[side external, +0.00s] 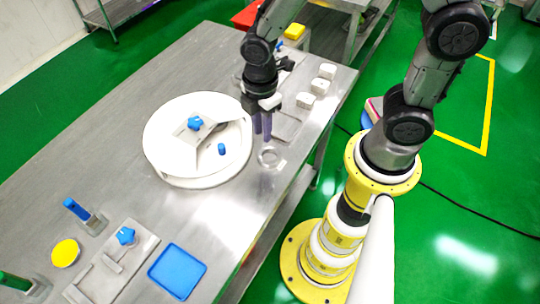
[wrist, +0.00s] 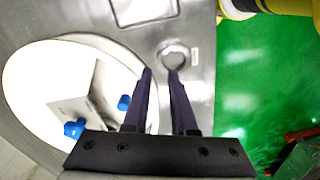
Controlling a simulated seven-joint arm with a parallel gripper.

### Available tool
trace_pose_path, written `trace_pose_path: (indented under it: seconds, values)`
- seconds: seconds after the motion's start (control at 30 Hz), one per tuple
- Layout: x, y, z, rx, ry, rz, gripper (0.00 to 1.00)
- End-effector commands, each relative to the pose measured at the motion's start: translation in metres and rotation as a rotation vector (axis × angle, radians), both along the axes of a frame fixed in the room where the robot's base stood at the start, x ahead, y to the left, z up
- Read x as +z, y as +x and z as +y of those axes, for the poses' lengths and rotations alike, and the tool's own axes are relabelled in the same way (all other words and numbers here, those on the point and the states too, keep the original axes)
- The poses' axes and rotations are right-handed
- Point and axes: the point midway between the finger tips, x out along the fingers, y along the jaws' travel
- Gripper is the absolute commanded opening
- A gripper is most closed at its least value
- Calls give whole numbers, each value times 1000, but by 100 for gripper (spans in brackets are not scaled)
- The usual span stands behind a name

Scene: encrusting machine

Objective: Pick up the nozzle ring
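The nozzle ring appears to be a small grey metal ring (side external: 269,157) lying flat on the steel table, right of the white round machine. In the wrist view the ring (wrist: 174,55) lies just beyond the fingertips, nearer the right one. My gripper (side external: 263,137) points down above the table, between the machine and the ring. Its two dark purple fingers (wrist: 160,72) are apart with nothing between them. In the side view the fingertips look a little behind the ring and seem not to touch it.
The white round machine (side external: 160,150), with blue knobs (side external: 194,124), stands close left of my gripper. White blocks (side external: 318,87) stand at the back right. A blue tray (side external: 177,271) lies at the front. The table (side external: 215,215) is bare between tray and ring; its right edge is near the ring.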

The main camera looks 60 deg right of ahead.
Motion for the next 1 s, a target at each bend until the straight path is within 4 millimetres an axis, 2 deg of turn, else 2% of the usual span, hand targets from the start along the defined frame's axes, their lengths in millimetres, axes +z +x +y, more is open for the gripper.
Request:
trace_pose_path:
  seconds: [0.27, 0.53, 0.87, 1.0]
  values:
    - [-21, -1, 0, 0, -1, 3, 25]
    - [-58, -1, 2, 0, -1, 3, 25]
    - [-63, 0, 2, -1, 1, -1, 25]
    - [-63, 0, 3, -1, 1, -1, 0]
